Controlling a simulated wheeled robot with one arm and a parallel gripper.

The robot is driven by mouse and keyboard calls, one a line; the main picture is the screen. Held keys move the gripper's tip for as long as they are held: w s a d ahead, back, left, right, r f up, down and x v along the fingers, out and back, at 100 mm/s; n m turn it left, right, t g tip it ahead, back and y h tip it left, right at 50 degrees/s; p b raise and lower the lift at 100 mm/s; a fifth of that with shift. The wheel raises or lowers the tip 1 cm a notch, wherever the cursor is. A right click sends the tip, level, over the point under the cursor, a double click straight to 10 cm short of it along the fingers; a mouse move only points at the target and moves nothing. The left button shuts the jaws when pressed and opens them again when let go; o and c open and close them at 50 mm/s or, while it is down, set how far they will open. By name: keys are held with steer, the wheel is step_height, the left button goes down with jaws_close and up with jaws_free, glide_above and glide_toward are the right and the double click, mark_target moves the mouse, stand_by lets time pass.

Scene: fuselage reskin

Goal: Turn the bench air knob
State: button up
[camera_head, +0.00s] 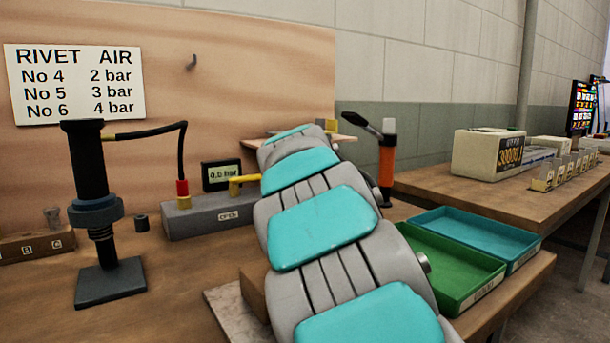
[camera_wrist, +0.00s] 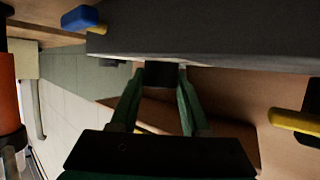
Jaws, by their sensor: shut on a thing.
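My arm hides the gripper and knob in the head view.
A black riveting tool (camera_head: 90,180) stands at left, with a hose to the block's red fitting. A sign (camera_head: 75,83) lists rivet air pressures. An orange tool (camera_head: 386,170) stands behind my arm. Green (camera_head: 455,295) and teal (camera_head: 525,262) trays lie at right.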

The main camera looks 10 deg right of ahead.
jaws_close()
steer(key=shift+a+n+y, duration=0.1)
steer(key=shift+n+y, duration=0.4)
steer(key=shift+y, duration=0.1)
steer(key=shift+f+n+y, duration=0.1)
steer(key=shift+n+y, duration=0.4)
steer(key=shift+y, duration=0.2)
steer(key=shift+n+y+b, duration=0.8)
steer(key=shift+n+y, duration=1)
steer(key=shift+y, duration=0.2)
steer(key=shift+y, duration=0.3)
steer(key=o, duration=0.7)
jaws_free()
steer(key=shift+o, duration=0.2)
